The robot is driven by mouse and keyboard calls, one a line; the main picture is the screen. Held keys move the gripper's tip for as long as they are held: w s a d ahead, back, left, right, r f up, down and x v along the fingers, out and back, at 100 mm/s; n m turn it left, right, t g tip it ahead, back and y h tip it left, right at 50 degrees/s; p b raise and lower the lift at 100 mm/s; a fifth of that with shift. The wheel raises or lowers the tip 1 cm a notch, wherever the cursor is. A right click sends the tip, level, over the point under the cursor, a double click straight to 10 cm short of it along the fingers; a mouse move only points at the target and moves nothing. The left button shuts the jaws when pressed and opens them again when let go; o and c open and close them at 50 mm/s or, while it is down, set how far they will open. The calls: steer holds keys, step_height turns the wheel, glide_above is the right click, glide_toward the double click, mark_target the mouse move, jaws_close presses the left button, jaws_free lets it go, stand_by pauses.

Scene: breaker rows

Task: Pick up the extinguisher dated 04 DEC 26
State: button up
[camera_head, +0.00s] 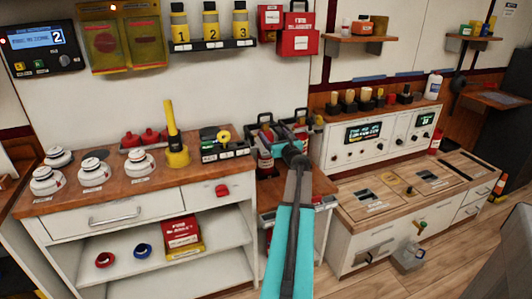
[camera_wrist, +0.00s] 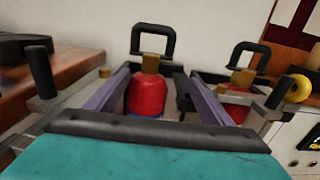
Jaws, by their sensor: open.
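Two red extinguishers with black loop handles and brass-coloured necks stand side by side in the wrist view, a left one (camera_wrist: 147,95) and a right one (camera_wrist: 237,110). No date can be read on either, and their lower parts are hidden. My gripper (camera_wrist: 160,80) is open. Its two purple-grey fingers stand on either side of the left extinguisher's red body, and I cannot tell whether they touch it. In the head view my gripper (camera_head: 279,142) is over the gap between the two counters, and my arm partly covers the extinguishers there.
A wooden-topped counter (camera_head: 62,200) with white detectors and a yellow torch (camera_head: 173,135) is to the left. A white control panel (camera_head: 378,133) and a low cabinet (camera_head: 370,205) are to the right.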

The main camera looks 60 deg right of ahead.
stand_by(0.3)
steer(key=shift+x, duration=3.15)
steer(key=shift+s, duration=0.1)
steer(key=c, duration=1.8)
steer(key=shift+r, duration=0.25)
jaws_close()
steer(key=shift+f, duration=0.1)
steer(key=shift+p, duration=0.3)
